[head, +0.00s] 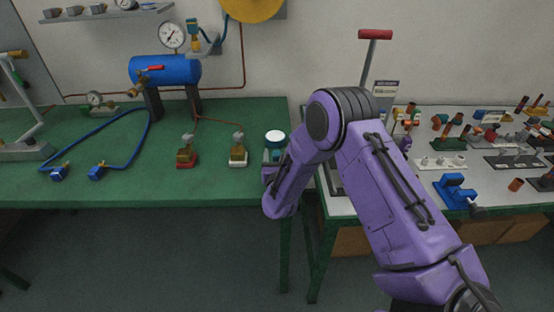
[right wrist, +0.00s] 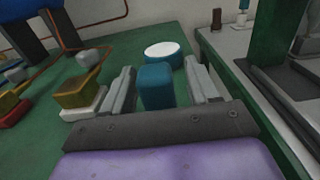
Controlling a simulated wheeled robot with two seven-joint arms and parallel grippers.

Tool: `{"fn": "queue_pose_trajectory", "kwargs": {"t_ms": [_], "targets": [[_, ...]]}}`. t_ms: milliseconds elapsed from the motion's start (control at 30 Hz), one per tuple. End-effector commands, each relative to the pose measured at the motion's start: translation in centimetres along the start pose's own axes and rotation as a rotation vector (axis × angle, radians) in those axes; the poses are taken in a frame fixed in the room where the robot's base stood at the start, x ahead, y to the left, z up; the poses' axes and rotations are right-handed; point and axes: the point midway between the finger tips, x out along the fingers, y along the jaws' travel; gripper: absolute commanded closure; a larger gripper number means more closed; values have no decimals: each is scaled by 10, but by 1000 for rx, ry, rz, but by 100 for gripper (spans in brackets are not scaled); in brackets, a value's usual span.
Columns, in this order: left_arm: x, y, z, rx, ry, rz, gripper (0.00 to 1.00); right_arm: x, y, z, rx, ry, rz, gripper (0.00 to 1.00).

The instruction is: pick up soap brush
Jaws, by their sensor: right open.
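A teal piece with a white round top (head: 275,136), which looks like the soap brush, is at the right end of the green table. In the right wrist view it shows as a teal upright block (right wrist: 157,88) with a white disc with a teal rim (right wrist: 162,50) just behind it. I cannot tell whether block and disc are one piece. My right gripper (right wrist: 160,68) is open, with one finger on each side of the block and visible gaps. In the head view my right arm hides most of this gripper and the lower part of the teal piece. My left gripper is not in view.
Two brass valves, one on a red base (head: 187,160) and one on a white base (head: 238,158), stand left of the gripper. A blue tank (head: 165,70) and blue hose (head: 92,132) are farther left. The right table (head: 340,208) holds a tall press and several small parts.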

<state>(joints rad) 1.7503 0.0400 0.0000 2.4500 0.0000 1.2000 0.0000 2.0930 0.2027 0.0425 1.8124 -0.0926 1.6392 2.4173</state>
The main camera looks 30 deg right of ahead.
Motion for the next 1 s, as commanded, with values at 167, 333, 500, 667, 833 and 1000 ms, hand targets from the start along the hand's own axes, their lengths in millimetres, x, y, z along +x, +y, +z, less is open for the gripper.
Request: {"fn": "queue_pose_trajectory", "kwargs": {"t_ms": [167, 333, 500, 667, 833, 1000], "targets": [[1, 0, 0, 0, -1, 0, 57, 0, 0, -1, 0, 1, 0, 40], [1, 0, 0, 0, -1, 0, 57, 0, 0, -1, 0, 0, 0, 96], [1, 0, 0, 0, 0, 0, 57, 0, 0, 0, 0, 0, 0, 97], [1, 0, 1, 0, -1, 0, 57, 0, 0, 2, 1, -1, -1, 97], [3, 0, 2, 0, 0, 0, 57, 0, 0, 22, 5, -2, -2, 97], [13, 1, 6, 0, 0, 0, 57, -27, 9, 63, 8, -3, 2, 97]]}}
